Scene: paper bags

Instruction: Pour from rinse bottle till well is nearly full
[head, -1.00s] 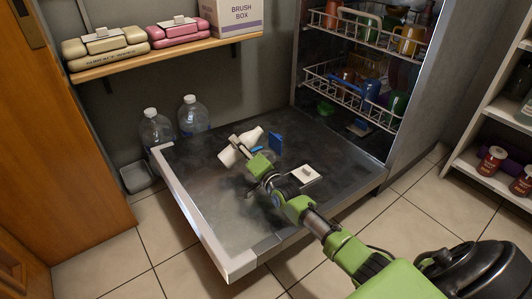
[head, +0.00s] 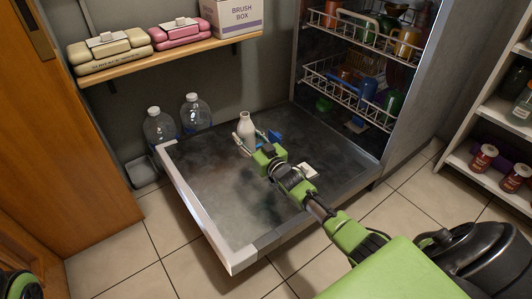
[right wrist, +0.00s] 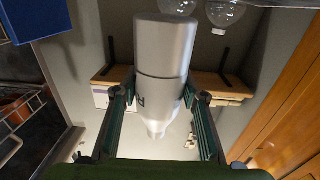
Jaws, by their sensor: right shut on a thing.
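The white rinse bottle (head: 246,126) stands upright above the far part of the dark open door panel (head: 215,190) in the head view. My right gripper (head: 249,143) is shut on it, with a finger on either side. In the right wrist view the bottle (right wrist: 163,48) fills the middle between the green fingers, and its narrow neck points down in that picture. A small white square piece (head: 307,171), perhaps the well's cover, lies on the door to the right of the gripper. No liquid level can be seen.
A blue block (head: 275,137) is just right of the bottle; it also shows in the right wrist view (right wrist: 35,18). Two clear jugs (head: 159,126) stand behind the door's left side. Dish racks (head: 350,85) are at the back right. The door's left half is bare.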

